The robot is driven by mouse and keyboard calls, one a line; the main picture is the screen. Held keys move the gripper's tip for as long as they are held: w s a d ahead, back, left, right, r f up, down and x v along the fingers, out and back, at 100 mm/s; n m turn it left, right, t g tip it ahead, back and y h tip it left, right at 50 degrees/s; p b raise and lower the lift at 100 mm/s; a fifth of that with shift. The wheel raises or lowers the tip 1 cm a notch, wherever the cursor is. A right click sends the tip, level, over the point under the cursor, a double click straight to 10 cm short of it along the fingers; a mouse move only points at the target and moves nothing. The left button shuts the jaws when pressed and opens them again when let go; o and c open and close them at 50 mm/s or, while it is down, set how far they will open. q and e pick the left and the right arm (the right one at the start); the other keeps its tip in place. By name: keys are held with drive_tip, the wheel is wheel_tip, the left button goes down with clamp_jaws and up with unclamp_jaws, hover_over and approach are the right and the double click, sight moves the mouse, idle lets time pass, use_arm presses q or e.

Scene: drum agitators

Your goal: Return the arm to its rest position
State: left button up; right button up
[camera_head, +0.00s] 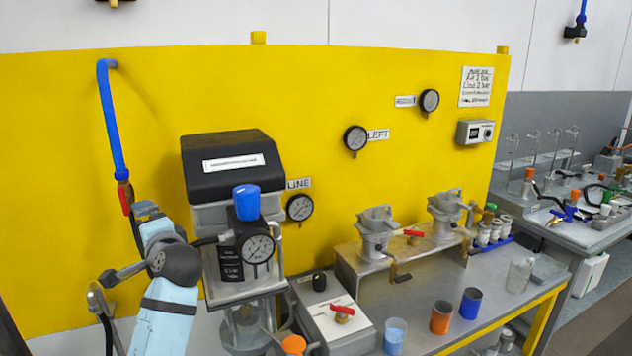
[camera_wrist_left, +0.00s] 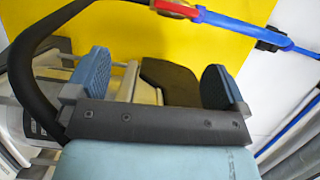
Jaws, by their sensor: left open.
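My left arm (camera_head: 165,315) comes up from the lower left in the head view, in front of the yellow panel. Its gripper (camera_head: 146,212) is high, beside the black-topped machine (camera_head: 232,165) and below the blue hose. In the left wrist view my left gripper (camera_wrist_left: 156,84) has its two blue-padded fingers well apart. No object is held between them. A dark part and a pale bar show beyond the gap, with the yellow panel behind. My right gripper is in neither view.
A blue hose (camera_head: 113,120) with a red end hangs close to my left gripper; it also shows in the wrist view (camera_wrist_left: 230,22). A gauge (camera_head: 258,248) and blue knob (camera_head: 246,202) stand to the right. Cups, including an orange one (camera_head: 440,318), stand on the bench.

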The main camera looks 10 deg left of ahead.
use_arm(q)
drive_tip(key=s+d+f+t+h+p, duration=0.1)
drive_tip(key=s+d+f+h, duration=0.25)
drive_tip(key=f, duration=0.55)
drive_tip(key=s+d+f+m+h, duration=0.1)
drive_tip(key=s+d+f+h, duration=0.25)
drive_tip(key=f, duration=0.45)
drive_tip(key=s+d+f+t+h+p, duration=0.1)
drive_tip(key=s+d+f+h, duration=0.2)
drive_tip(key=f, duration=0.6)
drive_tip(key=s+d+f+n+h, duration=0.2)
drive_tip(key=s+d+f, duration=0.1)
drive_tip(key=s, duration=0.4)
drive_tip(key=s+d+f+n+g+h, duration=0.1)
drive_tip(key=s+d+f+n+h, duration=0.1)
drive_tip(key=s+f, duration=0.4)
drive_tip(key=s+d+f+n+g+h, duration=0.1)
drive_tip(key=s+d+f, duration=0.3)
drive_tip(key=s, duration=0.4)
drive_tip(key=shift+s+d+f+n+h+p, duration=0.35)
drive_tip(key=shift+d+h, duration=0.25)
drive_tip(key=shift+h, duration=0.3)
drive_tip(key=shift+w, duration=0.1)
